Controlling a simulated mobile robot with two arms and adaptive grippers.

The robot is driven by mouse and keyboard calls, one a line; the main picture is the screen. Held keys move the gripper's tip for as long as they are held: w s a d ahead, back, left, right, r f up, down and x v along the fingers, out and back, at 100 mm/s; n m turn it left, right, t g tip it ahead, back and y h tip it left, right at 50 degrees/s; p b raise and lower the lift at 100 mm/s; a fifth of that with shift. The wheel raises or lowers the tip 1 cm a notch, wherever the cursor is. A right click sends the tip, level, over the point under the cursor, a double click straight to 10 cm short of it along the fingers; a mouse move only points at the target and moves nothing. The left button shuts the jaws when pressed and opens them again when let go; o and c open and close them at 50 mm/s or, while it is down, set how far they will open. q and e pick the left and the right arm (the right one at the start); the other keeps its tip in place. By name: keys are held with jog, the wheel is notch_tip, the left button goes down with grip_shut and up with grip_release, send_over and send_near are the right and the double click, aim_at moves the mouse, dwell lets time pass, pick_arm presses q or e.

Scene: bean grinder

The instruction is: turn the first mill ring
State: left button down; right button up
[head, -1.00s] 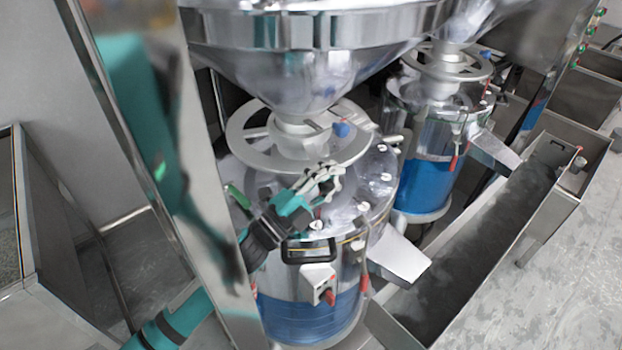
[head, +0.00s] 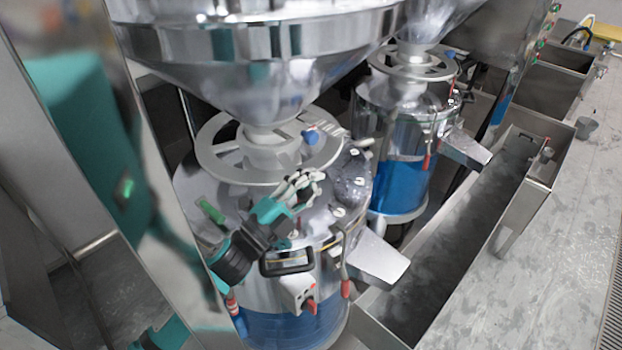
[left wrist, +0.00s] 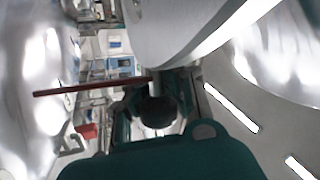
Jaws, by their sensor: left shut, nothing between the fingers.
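The first mill's ring (head: 215,160) is a flat silver spoked wheel around the neck under the large steel hopper, above the nearer mill (head: 190,185). A small blue knob (head: 311,136) shows at the ring's right side. My left gripper (head: 308,182) is shut and empty, over the mill lid at the ring's near right edge. I cannot tell whether its fingertips touch the ring. In the left wrist view my teal gripper body fills the bottom, and a curved metal surface (left wrist: 190,30) sits close above it. My right gripper is not in view.
The hopper (head: 260,60) hangs low over the ring. A steel post stands at the left, close to my left arm. A second mill with its own ring (head: 380,62) stands behind.

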pick_arm(q)
jog(key=shift+f, duration=0.9)
jog(key=c, duration=1.2)
grip_release()
jog(key=shift+w, duration=0.15)
jog(key=shift+o, duration=0.7)
jog(key=shift+r, duration=0.1)
jog(key=shift+w+a+r, duration=0.1)
jog(key=shift+r, duration=0.05)
jog(key=v, duration=1.2)
